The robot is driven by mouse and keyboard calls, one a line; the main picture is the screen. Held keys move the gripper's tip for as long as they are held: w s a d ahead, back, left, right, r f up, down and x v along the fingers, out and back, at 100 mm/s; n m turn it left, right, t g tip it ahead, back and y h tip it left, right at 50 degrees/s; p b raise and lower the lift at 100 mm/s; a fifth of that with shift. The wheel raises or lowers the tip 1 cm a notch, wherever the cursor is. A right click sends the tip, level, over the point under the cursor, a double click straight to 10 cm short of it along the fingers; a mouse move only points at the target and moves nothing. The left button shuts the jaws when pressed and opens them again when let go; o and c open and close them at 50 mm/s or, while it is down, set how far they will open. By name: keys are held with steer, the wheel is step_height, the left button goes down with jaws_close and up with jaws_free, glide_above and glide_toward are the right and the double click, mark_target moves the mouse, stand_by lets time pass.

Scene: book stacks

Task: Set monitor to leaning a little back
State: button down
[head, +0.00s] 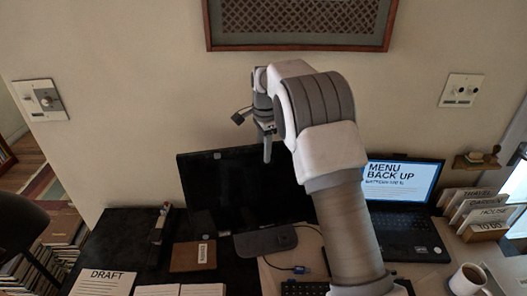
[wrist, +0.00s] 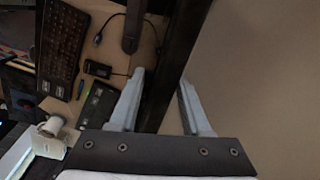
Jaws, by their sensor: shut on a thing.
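The monitor (head: 230,190) stands on the desk against the wall, its black screen facing me. Its grey stand base (head: 265,241) rests on the desk below. My gripper (head: 267,155) reaches down from above onto the monitor's top edge. In the wrist view, the fingers of my gripper (wrist: 160,78) are on both sides of the thin dark monitor (wrist: 181,40), seen edge-on, and are shut on it. My arm hides the monitor's right part in the head view. The exact tilt is hard to tell.
An open laptop (head: 403,185) stands right of my arm, beside a card rack (head: 482,234) and a mug (head: 467,279). A brown notebook (head: 193,257) and a DRAFT sheet (head: 104,282) lie at left. A framed panel (head: 300,22) hangs on the wall above.

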steer(key=shift+f, duration=0.1)
steer(key=shift+c, duration=1.8)
jaws_free()
steer(key=shift+w, duration=0.15)
step_height(320, 180, up, 17)
steer(key=s, duration=0.1)
steer(key=shift+s+d+r, duration=0.15)
steer(key=shift+s+r, duration=0.05)
steer(key=shift+s, duration=0.05)
steer(key=shift+c, duration=0.3)
